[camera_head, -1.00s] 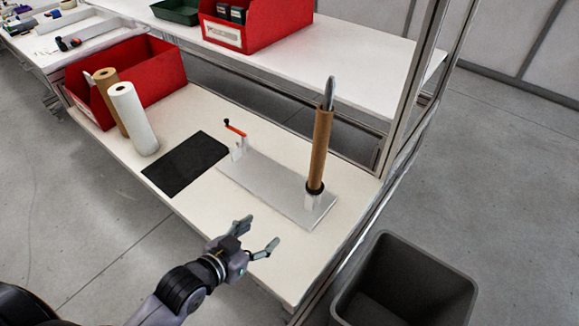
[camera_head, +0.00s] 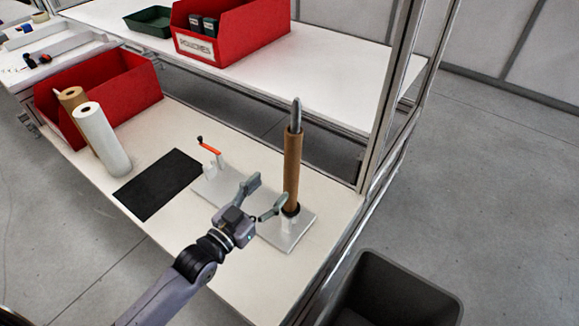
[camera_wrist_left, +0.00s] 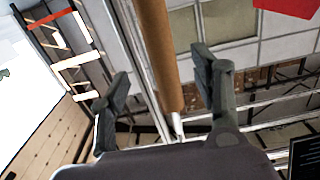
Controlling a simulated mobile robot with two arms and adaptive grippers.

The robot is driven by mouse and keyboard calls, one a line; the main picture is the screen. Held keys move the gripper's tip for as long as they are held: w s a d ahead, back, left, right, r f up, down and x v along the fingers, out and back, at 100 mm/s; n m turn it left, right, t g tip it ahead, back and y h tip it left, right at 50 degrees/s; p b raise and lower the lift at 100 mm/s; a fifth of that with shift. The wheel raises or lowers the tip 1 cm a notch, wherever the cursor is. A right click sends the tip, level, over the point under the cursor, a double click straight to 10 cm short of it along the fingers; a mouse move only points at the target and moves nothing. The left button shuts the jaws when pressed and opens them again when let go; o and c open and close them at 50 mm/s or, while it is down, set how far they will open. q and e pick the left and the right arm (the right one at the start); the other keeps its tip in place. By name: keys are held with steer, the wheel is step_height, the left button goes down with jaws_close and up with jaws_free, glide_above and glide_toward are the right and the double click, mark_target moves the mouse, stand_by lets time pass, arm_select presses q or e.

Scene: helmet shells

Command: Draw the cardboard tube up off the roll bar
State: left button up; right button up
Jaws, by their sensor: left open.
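The brown cardboard tube (camera_head: 292,170) stands upright around the roll bar (camera_head: 296,113), whose grey rounded top sticks out above it. The bar rises from a pale base plate (camera_head: 212,189) with a dark collar at the tube's foot. My left gripper (camera_head: 268,194) is open and empty, just left of and in front of the tube's lower part. In the left wrist view the tube (camera_wrist_left: 158,50) runs down between the two open fingers (camera_wrist_left: 160,90). My right gripper is not in view.
A red-handled lever (camera_head: 210,147) stands at the plate's far left end. A black mat (camera_head: 158,184), a white roll (camera_head: 103,142) and a red bin (camera_head: 130,88) lie further left. A frame post (camera_head: 385,110) rises behind right. A grey waste bin (camera_head: 395,290) stands below.

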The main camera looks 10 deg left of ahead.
mark_target(292, 125)
arm_select(q)
steer(key=x, duration=1)
steer(key=shift+w, duration=0.1)
steer(key=shift+c, duration=0.3)
steer(key=c, duration=1.2)
steer(key=r+p, duration=1.4)
steer(key=shift+d+r, duration=0.1)
steer(key=shift+d, duration=0.2)
steer(key=r+p, duration=0.8)
steer(key=r, duration=0.1)
steer(key=r+p, duration=0.5)
steer(key=shift+d, duration=0.25)
stand_by(0.5)
